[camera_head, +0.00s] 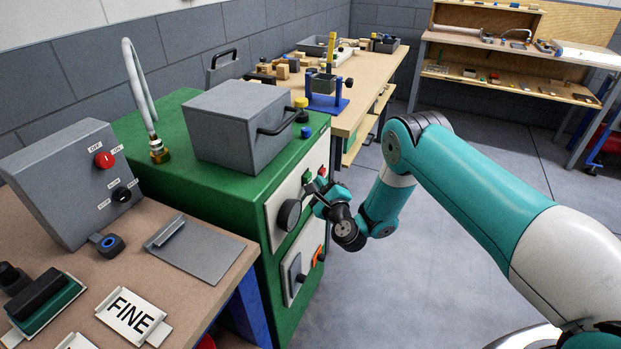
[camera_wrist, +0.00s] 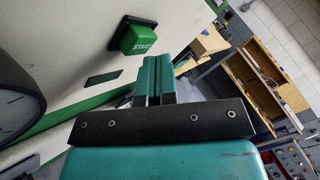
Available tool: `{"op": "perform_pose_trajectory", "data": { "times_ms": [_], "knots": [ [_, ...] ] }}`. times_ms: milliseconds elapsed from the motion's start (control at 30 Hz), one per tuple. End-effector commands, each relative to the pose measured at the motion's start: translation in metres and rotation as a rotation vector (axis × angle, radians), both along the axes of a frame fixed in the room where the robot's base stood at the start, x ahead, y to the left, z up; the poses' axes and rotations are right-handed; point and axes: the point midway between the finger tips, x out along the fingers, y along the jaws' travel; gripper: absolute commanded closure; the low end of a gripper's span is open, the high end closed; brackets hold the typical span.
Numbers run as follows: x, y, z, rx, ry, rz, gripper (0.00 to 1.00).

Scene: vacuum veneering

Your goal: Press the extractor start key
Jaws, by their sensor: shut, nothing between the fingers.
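The green START key (camera_wrist: 138,38) stands out from a white panel in the wrist view. In the head view the small green key (camera_head: 307,177) is on the upper white panel (camera_head: 276,212) of the green cabinet (camera_head: 262,195), with a red key (camera_head: 322,171) to its right. My gripper (camera_head: 316,190) is at that panel, in front of and below the keys. In the wrist view its two teal fingers (camera_wrist: 157,75) are shut together and empty. Their tips appear just below and right of the START key, with a small gap in the picture; the depth between them is unclear.
A round black gauge (camera_wrist: 15,105) is on the panel left of my gripper. A lower panel with an orange-red handle (camera_head: 319,254) is below. A grey box with a black handle (camera_head: 240,125) sits on the cabinet. Open floor (camera_head: 400,290) lies to the right.

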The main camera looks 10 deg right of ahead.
Motion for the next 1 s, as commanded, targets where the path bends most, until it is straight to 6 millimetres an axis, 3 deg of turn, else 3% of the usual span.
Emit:
{"op": "perform_pose_trajectory", "data": {
  "times_ms": [1000],
  "knots": [
    [-0.0045,-0.0067,0.0005,0.0,0.001,-0.001,1.0]
  ]
}}
